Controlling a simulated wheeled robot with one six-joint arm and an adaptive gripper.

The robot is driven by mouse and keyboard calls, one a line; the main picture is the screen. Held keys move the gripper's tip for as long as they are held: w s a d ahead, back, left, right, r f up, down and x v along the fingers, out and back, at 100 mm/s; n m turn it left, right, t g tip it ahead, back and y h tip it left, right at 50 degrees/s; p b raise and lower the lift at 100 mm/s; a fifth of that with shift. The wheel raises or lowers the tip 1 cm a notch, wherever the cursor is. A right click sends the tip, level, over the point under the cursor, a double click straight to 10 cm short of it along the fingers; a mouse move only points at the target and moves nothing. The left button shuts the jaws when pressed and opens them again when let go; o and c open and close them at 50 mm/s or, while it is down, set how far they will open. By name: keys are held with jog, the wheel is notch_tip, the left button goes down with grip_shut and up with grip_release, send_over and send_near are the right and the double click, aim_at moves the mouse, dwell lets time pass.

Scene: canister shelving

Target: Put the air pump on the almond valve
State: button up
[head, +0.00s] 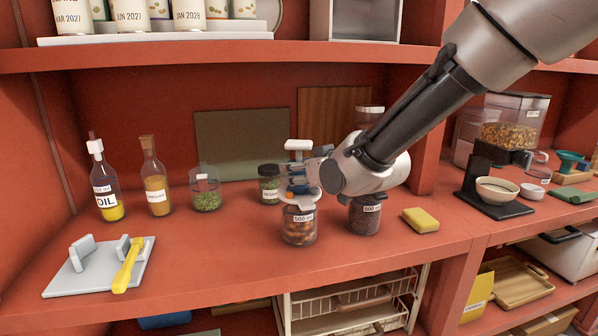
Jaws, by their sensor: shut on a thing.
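The almond jar (299,230) is a clear canister with brown almonds and a "500 ml" label, upright near the middle of the counter. Its light lid (301,204) shows, but the valve on top is hidden or too small to make out. My gripper (297,178) is above this jar, reaching in from the right, and is shut on the air pump (298,146). The pump is upright, its white T-shaped handle above my fingers. My fingers hide most of its body. I cannot tell whether its lower end touches the valve.
A dark-filled jar (365,216) stands close on the right, with a yellow sponge (420,220) beyond. A green-filled jar (269,184) stands behind. Bottles (107,190) and a grey board with a yellow tool (127,268) are at left. The front counter between is clear.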

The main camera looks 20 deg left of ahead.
jog(key=shift+f, duration=0.1)
jog(key=o, duration=1.1)
jog(key=shift+o, duration=0.2)
